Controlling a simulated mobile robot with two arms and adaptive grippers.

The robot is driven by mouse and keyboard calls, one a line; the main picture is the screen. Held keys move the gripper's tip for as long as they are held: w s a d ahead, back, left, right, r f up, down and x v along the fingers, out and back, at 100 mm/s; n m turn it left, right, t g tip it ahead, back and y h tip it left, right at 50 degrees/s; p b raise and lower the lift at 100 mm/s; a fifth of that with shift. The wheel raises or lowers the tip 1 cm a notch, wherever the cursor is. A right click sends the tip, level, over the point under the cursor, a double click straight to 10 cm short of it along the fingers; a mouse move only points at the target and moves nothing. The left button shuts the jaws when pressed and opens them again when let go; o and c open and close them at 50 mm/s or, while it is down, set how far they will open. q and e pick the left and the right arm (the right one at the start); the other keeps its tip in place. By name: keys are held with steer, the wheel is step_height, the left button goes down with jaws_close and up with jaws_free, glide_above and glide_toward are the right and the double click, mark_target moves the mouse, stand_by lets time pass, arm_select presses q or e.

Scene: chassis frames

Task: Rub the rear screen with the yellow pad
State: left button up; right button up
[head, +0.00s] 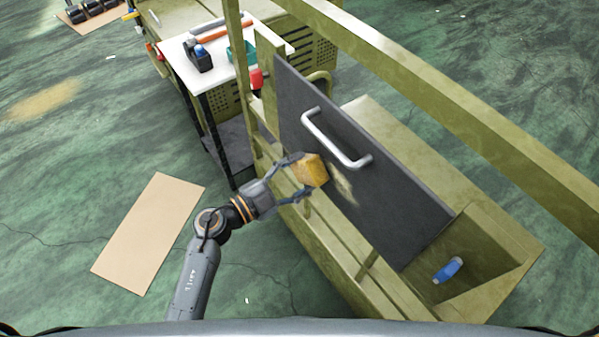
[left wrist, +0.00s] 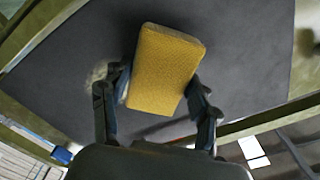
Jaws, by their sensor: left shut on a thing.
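The rear screen (head: 390,205) is a dark grey upright panel with a pale metal handle (head: 336,138), mounted on the olive chassis frame. A pale yellowish smudge (head: 343,184) shows on the panel below the handle. My left gripper (head: 305,176) is shut on the yellow pad (head: 311,169), which is at the panel's near face beside the smudge. In the left wrist view the pad (left wrist: 165,70) sits between the two fingers in front of the dark screen (left wrist: 245,50). I cannot tell whether the pad touches the screen. My right gripper is not in view.
A white-topped table (head: 207,75) with tools stands behind the frame. An olive rail (head: 430,90) crosses at the upper right. A blue object (head: 448,270) lies in the frame's corner bay. A cardboard sheet (head: 148,232) lies on the green floor at left.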

arm_select(q)
steer(key=shift+w+d, duration=0.15)
steer(key=shift+d, duration=0.05)
steer(key=shift+w+d, duration=0.3)
steer(key=shift+d, duration=0.15)
steer(key=shift+s, duration=0.1)
